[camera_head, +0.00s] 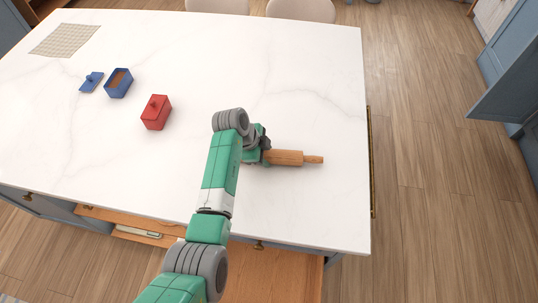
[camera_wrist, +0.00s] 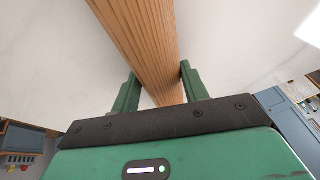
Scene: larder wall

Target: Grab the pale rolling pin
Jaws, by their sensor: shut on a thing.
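The pale wooden rolling pin (camera_head: 287,158) lies across the white marble countertop, near its right end. Its right handle shows in the head view, while its left part is hidden behind my arm. My gripper (camera_head: 262,157) is at the pin, with its fingers mostly hidden there by my wrist. In the wrist view the pin (camera_wrist: 143,45) runs between the two green fingers of my gripper (camera_wrist: 158,90), which are shut on it. I cannot tell whether the pin touches the counter.
A red lidded box (camera_head: 156,113) stands left of my arm. Farther left are an open blue box (camera_head: 119,83), its blue lid (camera_head: 91,81) and a woven mat (camera_head: 66,39). An open drawer (camera_head: 125,224) juts out below the counter's front edge. The counter behind the pin is clear.

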